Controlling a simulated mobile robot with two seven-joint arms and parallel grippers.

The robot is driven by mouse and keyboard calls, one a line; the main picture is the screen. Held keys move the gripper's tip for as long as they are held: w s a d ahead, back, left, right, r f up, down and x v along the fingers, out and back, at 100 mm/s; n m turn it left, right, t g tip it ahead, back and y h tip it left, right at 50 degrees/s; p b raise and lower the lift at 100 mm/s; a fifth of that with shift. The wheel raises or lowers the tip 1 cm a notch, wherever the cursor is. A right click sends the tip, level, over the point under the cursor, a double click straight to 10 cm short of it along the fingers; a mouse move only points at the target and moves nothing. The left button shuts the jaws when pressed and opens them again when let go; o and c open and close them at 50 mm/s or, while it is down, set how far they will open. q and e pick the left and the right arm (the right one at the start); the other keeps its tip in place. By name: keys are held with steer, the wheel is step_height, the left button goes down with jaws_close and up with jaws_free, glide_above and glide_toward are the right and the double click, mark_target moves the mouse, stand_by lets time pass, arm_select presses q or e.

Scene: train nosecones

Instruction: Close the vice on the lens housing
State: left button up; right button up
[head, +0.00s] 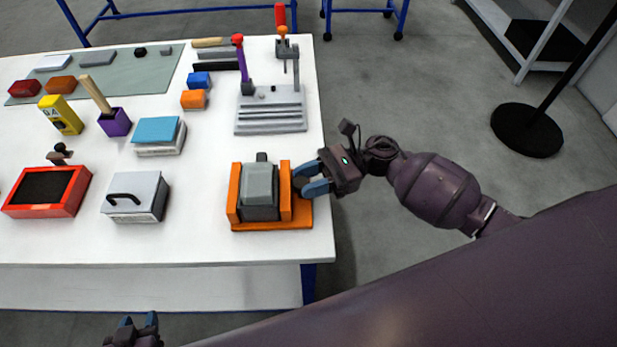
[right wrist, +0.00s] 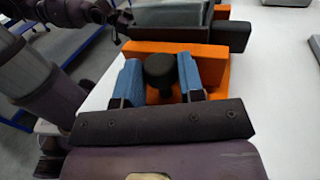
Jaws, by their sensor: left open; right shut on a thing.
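The orange vice (head: 285,195) sits near the right end of the white table. The lens housing (head: 259,184), grey on top with dark sides, stands between its two upright jaws. I cannot tell whether both jaws touch it. My right gripper (head: 304,180) reaches in from the right at the vice's right side. In the right wrist view, its blue fingers (right wrist: 162,82) are shut around the black round knob (right wrist: 160,70) of the vice, with the orange jaw (right wrist: 210,62) just beyond. My left gripper (head: 136,326) is open and empty at the bottom edge, in front of the table.
A grey box with a black handle (head: 135,197) and a red-framed box (head: 47,190) stand left of the vice. A grey slotted block with levers (head: 270,110) stands behind it. Table (head: 180,252) is bare in front of the vice. A black stand base (head: 527,130) is on the floor.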

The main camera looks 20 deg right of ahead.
steer(key=m+t, duration=0.2)
steer(key=t, duration=0.1)
steer(key=m+t, duration=0.1)
steer(key=t, duration=0.1)
steer(key=shift+s+m+p, duration=0.3)
steer(key=shift+p, duration=0.1)
steer(key=m+t, duration=0.1)
steer(key=t, duration=0.1)
steer(key=m+t+h, duration=0.1)
steer(key=shift+s+a+r+t+h+p, duration=0.1)
steer(key=shift+s+t+h+p, duration=0.05)
steer(key=shift+t+h+p, duration=0.2)
steer(key=shift+s+m+t+h+p, duration=0.15)
steer(key=shift+m+t+h+p, duration=0.25)
steer(key=shift+m+t+h, duration=1.05)
steer(key=shift+a+m+t, duration=0.1)
steer(key=shift+m+t, duration=0.15)
steer(key=shift+t, duration=0.45)
steer(key=o, duration=0.6)
steer(key=shift+s, duration=0.1)
